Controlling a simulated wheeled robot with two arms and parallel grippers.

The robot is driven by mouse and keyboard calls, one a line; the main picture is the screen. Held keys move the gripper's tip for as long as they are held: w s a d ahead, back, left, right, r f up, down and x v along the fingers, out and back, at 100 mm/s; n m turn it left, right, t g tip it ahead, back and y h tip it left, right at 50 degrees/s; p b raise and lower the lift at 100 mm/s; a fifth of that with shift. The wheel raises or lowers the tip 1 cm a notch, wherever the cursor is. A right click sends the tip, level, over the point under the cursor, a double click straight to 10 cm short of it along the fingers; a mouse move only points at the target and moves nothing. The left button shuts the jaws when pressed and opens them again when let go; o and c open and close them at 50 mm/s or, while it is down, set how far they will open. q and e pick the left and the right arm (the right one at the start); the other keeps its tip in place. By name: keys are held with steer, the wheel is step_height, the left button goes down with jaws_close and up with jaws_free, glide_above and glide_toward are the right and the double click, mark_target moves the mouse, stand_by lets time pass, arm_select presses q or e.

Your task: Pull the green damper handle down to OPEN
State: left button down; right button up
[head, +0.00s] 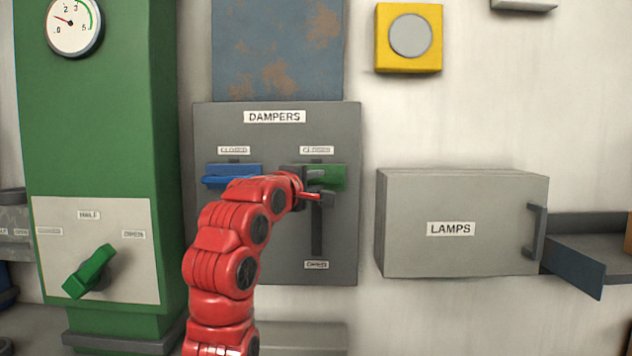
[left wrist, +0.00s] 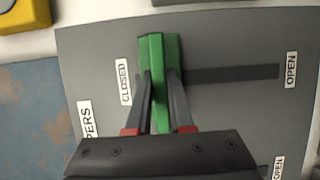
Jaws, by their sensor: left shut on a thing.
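The green damper handle (head: 333,177) is at the top of the right slot on the grey DAMPERS panel (head: 342,250), just under its CLOSED label (head: 316,150). The slot runs down to the OPEN label (head: 316,265). In the left wrist view the green handle (left wrist: 158,70) lies between the two fingers of my left gripper (left wrist: 160,90), beside the CLOSED label (left wrist: 124,82). My left gripper (head: 308,187) is shut on the handle in the head view too, and partly hides it. My right gripper is not in view.
A blue damper handle (head: 226,176) is at the top of the left slot, partly behind my red arm. A grey LAMPS box (head: 450,255) is to the right. A green column with a green lever (head: 90,272) stands left. A yellow box (head: 380,40) is above right.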

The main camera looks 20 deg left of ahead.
arm_select(q)
steer(key=shift+f, duration=0.1)
stand_by(0.3)
step_height(320, 180, down, 16)
steer(key=b, duration=1.3)
steer(key=shift+w, duration=0.1)
steer(key=c, duration=0.9)
jaws_free()
steer(key=shift+o, duration=0.5)
steer(key=shift+r, duration=0.25)
steer(key=shift+s, duration=0.2)
